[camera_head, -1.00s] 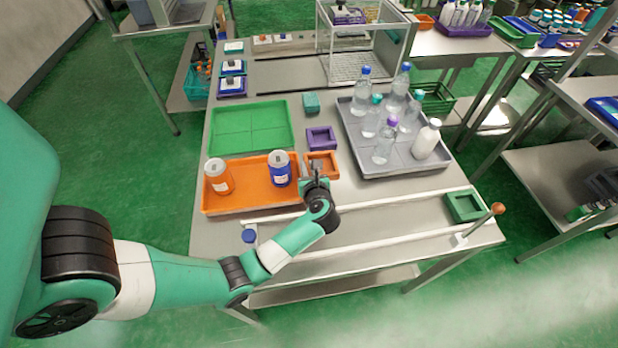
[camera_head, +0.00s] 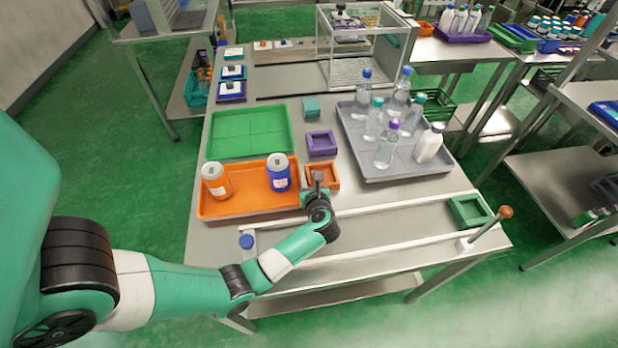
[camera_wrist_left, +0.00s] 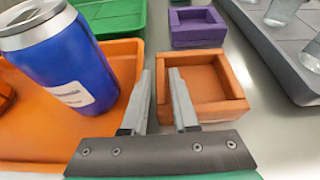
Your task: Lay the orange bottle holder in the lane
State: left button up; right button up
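The orange bottle holder (camera_head: 325,172), a square open frame, sits on the table just right of the orange tray. It also shows in the left wrist view (camera_wrist_left: 212,86), empty. My left gripper (camera_head: 318,182) is at its left side. In the left wrist view the two fingers (camera_wrist_left: 163,98) are open, one on each side of the holder's left wall, with a gap visible between them. The lane (camera_head: 385,230) runs between two white rails along the table's front. A green holder (camera_head: 469,211) sits at its right end. My right gripper is not in view.
The orange tray (camera_head: 245,208) holds an orange can (camera_head: 216,181) and a blue can (camera_head: 279,173), the blue one close to my left fingers. A purple holder (camera_head: 321,143) lies behind. A grey tray (camera_head: 390,172) of bottles stands right. A knobbed lever (camera_head: 487,228) stands at the lane's right end.

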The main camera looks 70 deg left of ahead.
pick_arm(q)
jog(key=shift+d+r, duration=0.1)
jog(key=shift+r, duration=0.2)
jog(key=p+v, duration=0.3)
jog(key=v, duration=0.8)
jog(key=shift+s+d+r+p, duration=0.1)
jog(key=shift+d+p, duration=0.2)
jog(key=shift+d, duration=0.05)
